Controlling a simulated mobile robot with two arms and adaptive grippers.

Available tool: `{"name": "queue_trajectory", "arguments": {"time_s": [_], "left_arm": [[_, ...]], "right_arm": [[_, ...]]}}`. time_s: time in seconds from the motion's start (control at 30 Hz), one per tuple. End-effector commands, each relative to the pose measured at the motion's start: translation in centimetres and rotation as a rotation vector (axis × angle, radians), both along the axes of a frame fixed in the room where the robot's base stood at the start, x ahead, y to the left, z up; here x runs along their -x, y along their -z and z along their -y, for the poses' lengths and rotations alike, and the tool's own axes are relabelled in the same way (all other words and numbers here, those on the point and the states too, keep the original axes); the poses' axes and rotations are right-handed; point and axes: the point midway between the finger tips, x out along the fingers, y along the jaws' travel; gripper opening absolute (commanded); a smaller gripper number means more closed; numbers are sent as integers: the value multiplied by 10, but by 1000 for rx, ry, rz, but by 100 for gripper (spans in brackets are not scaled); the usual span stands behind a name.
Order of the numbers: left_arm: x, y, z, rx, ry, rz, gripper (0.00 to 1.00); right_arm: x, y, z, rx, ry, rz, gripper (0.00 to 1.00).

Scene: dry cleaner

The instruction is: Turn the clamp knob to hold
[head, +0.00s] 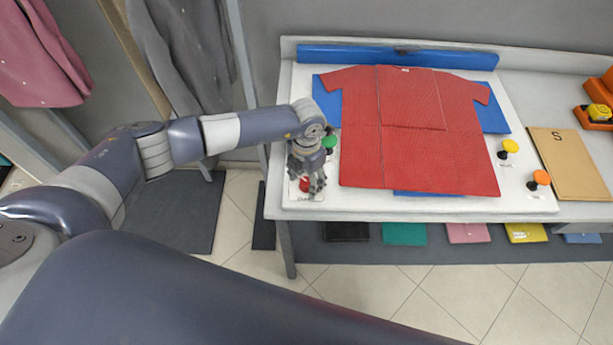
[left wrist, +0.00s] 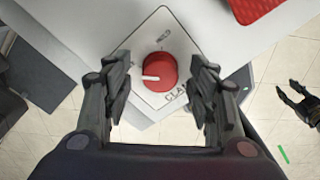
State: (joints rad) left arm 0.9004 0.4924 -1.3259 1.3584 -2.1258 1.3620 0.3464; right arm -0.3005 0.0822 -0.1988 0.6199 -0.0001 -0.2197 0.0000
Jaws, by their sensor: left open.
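The clamp knob is a red round knob (left wrist: 159,72) with a white pointer mark, on a white plate (left wrist: 163,24) with partly hidden lettering that begins "CLA". The pointer is toward the left in the left wrist view. My left gripper (left wrist: 162,98) is open, with a finger on either side of the knob and a gap to each. In the head view the left gripper (head: 310,184) is above the red knob (head: 304,185) at the table's front left corner and partly covers it. Another gripper (left wrist: 301,102), seemingly my right, shows at the right edge of the left wrist view.
A red shirt (head: 440,160) lies on a blue board on the white table (head: 320,205). A green knob (head: 330,142) stands just behind my left gripper. Yellow (head: 510,146) and orange (head: 541,177) knobs are at the right. A cardboard folder (head: 570,160) lies beyond them.

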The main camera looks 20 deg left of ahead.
Motion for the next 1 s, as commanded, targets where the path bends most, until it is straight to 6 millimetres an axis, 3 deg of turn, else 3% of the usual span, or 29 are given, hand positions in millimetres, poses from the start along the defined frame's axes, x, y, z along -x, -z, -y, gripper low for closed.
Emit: {"name": "queue_trajectory", "arguments": {"time_s": [0.13,0.3,0.33,0.67,1.0], "left_arm": [[0,0,0,0,0,0,51],[0,0,0,1,0,0,12],[0,0,0,1,0,0,8],[0,1,0,1,24,1,8],[-1,5,0,0,219,4,8]], "right_arm": [[0,0,-1,-1,0,0,40],[0,0,-2,-3,0,0,40],[0,0,-3,-3,0,0,40],[0,5,-4,-5,0,0,40],[-1,39,-4,-5,0,0,40]]}}
